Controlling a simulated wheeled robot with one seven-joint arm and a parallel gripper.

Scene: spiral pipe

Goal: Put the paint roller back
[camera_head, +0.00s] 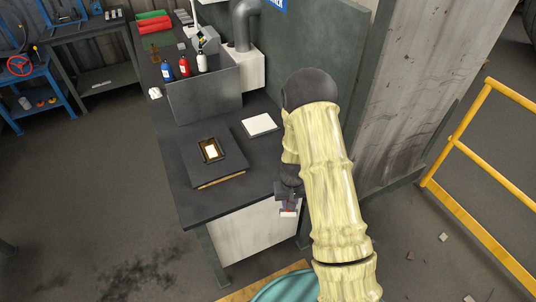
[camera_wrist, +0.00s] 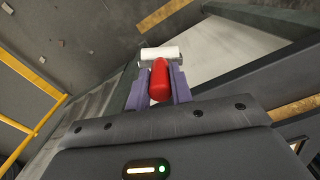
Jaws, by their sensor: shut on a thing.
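The paint roller has a red handle (camera_wrist: 160,82) and a white roller head (camera_wrist: 162,52) in the wrist view. My gripper (camera_wrist: 160,88) has its two purple fingers shut on either side of the red handle, with the roller head beyond the fingertips. In the head view my gripper (camera_head: 289,199) hangs beside the right front edge of the dark workbench (camera_head: 195,208), apart from its top. The white roller head (camera_head: 289,212) shows small below it. A small dark tray (camera_head: 204,144) with a white patch inside lies on a dark slab on the bench.
A white square pad (camera_head: 259,124) lies right of the slab (camera_head: 230,159). Blue, red and white bottles (camera_head: 184,67) stand behind a low dark panel (camera_head: 205,95). A yellow railing (camera_head: 455,140) and a grey wall stand to the right. The bench's front strip is clear.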

